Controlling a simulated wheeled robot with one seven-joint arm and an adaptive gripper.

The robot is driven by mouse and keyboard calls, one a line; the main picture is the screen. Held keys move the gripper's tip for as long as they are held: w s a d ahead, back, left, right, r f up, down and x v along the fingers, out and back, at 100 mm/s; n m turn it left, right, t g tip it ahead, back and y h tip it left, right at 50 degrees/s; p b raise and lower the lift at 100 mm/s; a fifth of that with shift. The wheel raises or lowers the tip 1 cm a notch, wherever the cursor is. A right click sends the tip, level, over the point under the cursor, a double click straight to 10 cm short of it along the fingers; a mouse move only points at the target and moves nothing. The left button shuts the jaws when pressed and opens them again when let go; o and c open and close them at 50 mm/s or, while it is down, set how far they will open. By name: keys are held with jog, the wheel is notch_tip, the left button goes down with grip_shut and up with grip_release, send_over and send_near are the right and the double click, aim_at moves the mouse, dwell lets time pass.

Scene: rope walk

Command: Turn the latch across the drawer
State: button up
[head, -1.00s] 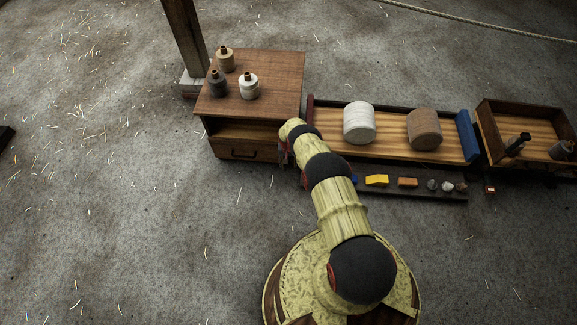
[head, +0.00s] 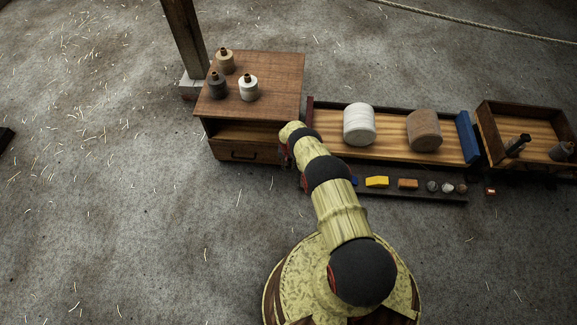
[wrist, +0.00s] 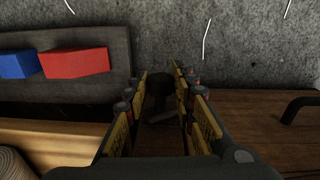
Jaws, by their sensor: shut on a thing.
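A brown wooden cabinet with a drawer (head: 234,153) in its lower front stands left of my arm in the head view. The drawer's dark handle (head: 243,156) also shows at the right of the wrist view (wrist: 299,108). My gripper (wrist: 161,98) is shut on the dark latch (wrist: 160,88), whose knob stands between the fingers in the wrist view. Part of the latch is hidden by the fingers, so I cannot tell its exact angle. In the head view my arm covers the latch and most of my gripper.
Three spools (head: 248,88) stand on the cabinet top. A long tray (head: 385,150) with two large rolls lies right of my arm. A dark ledge with small blocks, including a yellow one (head: 377,182), runs in front. The floor to the left is clear.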

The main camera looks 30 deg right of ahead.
jog(key=shift+c, duration=1)
jog(key=shift+y, duration=0.4)
jog(key=shift+s+d+t+y, duration=0.15)
jog(key=shift+d+t+y, duration=0.1)
jog(key=shift+t+y, duration=0.6)
jog(key=shift+d+f+t+y, duration=0.1)
jog(key=shift+t+y, duration=0.65)
jog(key=shift+y, duration=0.3)
jog(key=o, duration=1)
jog(key=shift+s, duration=0.1)
jog(key=shift+o, duration=0.7)
